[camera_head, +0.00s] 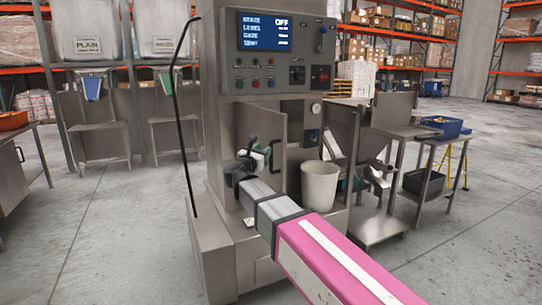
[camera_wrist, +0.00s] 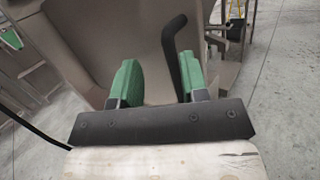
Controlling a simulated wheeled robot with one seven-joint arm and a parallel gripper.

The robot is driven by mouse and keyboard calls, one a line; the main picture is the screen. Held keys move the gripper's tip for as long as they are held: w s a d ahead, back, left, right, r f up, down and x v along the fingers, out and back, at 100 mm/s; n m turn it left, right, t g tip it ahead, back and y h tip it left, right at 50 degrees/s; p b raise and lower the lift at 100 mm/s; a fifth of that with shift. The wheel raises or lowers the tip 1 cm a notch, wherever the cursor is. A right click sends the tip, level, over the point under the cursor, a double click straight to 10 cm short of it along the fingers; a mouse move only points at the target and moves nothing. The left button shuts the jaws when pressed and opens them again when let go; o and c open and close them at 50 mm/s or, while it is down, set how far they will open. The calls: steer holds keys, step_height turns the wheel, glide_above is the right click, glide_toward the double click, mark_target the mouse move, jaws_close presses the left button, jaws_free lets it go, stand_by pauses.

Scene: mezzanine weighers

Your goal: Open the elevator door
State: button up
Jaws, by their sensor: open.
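The elevator door (camera_head: 262,122) is a grey metal panel on the front of the tall steel cabinet. Its top edge slants outward from the cabinet face, with a recess behind its right side, so it looks ajar. A dark bar handle (camera_head: 282,157) is on its right part. My gripper (camera_head: 258,154) is in front of the door, left of the handle in the head view. In the wrist view its green fingers (camera_wrist: 157,85) are apart, and the dark handle (camera_wrist: 172,50) shows between them, closer to the right finger. I cannot tell whether they touch.
The control panel (camera_head: 282,55) with a lit screen reading OFF is above the door. A white bucket (camera_head: 320,185) stands right of the handle. A steel table (camera_head: 412,131) with a blue bin (camera_head: 442,127) is further right. The floor at left and front is open.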

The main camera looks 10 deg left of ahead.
steer(key=s+a+f+m+g+h, duration=0.2)
steer(key=s+a+g+h, duration=0.1)
steer(key=a+g+h, duration=0.1)
glide_above(271, 171)
steer(key=shift+w+a+f+m+g+h, duration=0.1)
steer(key=shift+w+f+m+g+h, duration=0.2)
steer(key=shift+w+f+h, duration=0.15)
steer(key=shift+c, duration=0.4)
